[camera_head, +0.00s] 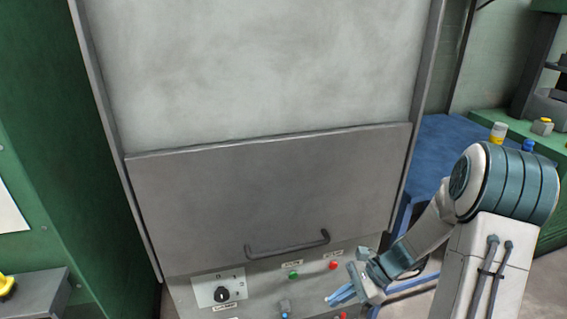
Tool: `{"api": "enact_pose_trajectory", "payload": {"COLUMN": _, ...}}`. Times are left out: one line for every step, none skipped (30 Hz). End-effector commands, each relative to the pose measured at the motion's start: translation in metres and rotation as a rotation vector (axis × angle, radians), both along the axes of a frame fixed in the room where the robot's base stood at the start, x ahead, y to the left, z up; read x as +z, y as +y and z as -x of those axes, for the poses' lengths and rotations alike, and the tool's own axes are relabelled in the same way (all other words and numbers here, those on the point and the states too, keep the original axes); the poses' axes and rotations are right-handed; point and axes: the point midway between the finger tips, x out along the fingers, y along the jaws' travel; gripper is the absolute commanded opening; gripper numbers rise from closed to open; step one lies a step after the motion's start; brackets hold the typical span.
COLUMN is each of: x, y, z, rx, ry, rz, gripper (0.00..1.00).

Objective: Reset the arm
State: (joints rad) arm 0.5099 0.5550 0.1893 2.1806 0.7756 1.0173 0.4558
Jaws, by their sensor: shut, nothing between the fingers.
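My arm (430,235) reaches in from the right side of the head view, bent down and to the left. My gripper (340,296) is at its end, low in the picture, in front of the machine's control panel (258,290). It is shut and holds nothing. It appears to the right of the panel's knob and below a red button (333,265). Whether it touches the panel cannot be told.
A grey machine door (270,200) with a dark bar handle (288,246) stands ahead. The panel has a black knob (222,294) and a green button (293,275). A green cabinet (60,130) is at left, a blue table (445,140) at right behind my arm.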

Motion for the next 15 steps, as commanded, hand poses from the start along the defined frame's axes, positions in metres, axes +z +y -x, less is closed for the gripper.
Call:
{"api": "enact_pose_trajectory", "payload": {"x": 0.026, "y": 0.003, "z": 0.006, "rx": 0.066, "ry": -0.048, "rz": 0.045, "gripper": 0.00}}
{"api": "enact_pose_trajectory", "payload": {"x": 0.035, "y": 0.003, "z": 0.009, "rx": 0.105, "ry": -0.075, "rz": 0.071, "gripper": 0.00}}
{"api": "enact_pose_trajectory", "payload": {"x": 0.048, "y": 0.004, "z": 0.014, "rx": 0.157, "ry": -0.110, "rz": 0.105, "gripper": 0.00}}
{"api": "enact_pose_trajectory", "payload": {"x": 0.058, "y": 0.004, "z": 0.018, "rx": 0.196, "ry": -0.138, "rz": 0.129, "gripper": 0.00}}
{"api": "enact_pose_trajectory", "payload": {"x": 0.068, "y": 0.005, "z": 0.022, "rx": 0.236, "ry": -0.165, "rz": 0.155, "gripper": 0.00}}
{"api": "enact_pose_trajectory", "payload": {"x": 0.080, "y": 0.005, "z": 0.027, "rx": 0.288, "ry": -0.200, "rz": 0.187, "gripper": 0.00}}
{"api": "enact_pose_trajectory", "payload": {"x": 0.090, "y": 0.005, "z": 0.031, "rx": 0.328, "ry": -0.225, "rz": 0.210, "gripper": 0.00}}
{"api": "enact_pose_trajectory", "payload": {"x": 0.099, "y": 0.005, "z": 0.035, "rx": 0.365, "ry": -0.252, "rz": 0.235, "gripper": 0.00}}
{"api": "enact_pose_trajectory", "payload": {"x": 0.112, "y": 0.005, "z": 0.040, "rx": 0.416, "ry": -0.287, "rz": 0.267, "gripper": 0.00}}
{"api": "enact_pose_trajectory", "payload": {"x": 0.121, "y": 0.005, "z": 0.044, "rx": 0.454, "ry": -0.314, "rz": 0.291, "gripper": 0.00}}
{"api": "enact_pose_trajectory", "payload": {"x": 0.131, "y": 0.005, "z": 0.048, "rx": 0.494, "ry": -0.341, "rz": 0.315, "gripper": 0.00}}
{"api": "enact_pose_trajectory", "payload": {"x": 0.143, "y": 0.005, "z": 0.053, "rx": 0.543, "ry": -0.375, "rz": 0.347, "gripper": 0.00}}
{"api": "enact_pose_trajectory", "payload": {"x": 0.152, "y": 0.004, "z": 0.057, "rx": 0.581, "ry": -0.402, "rz": 0.369, "gripper": 0.00}}
{"api": "enact_pose_trajectory", "payload": {"x": 0.161, "y": 0.004, "z": 0.061, "rx": 0.618, "ry": -0.428, "rz": 0.392, "gripper": 0.00}}
{"api": "enact_pose_trajectory", "payload": {"x": 0.173, "y": 0.003, "z": 0.066, "rx": 0.668, "ry": -0.462, "rz": 0.422, "gripper": 0.00}}
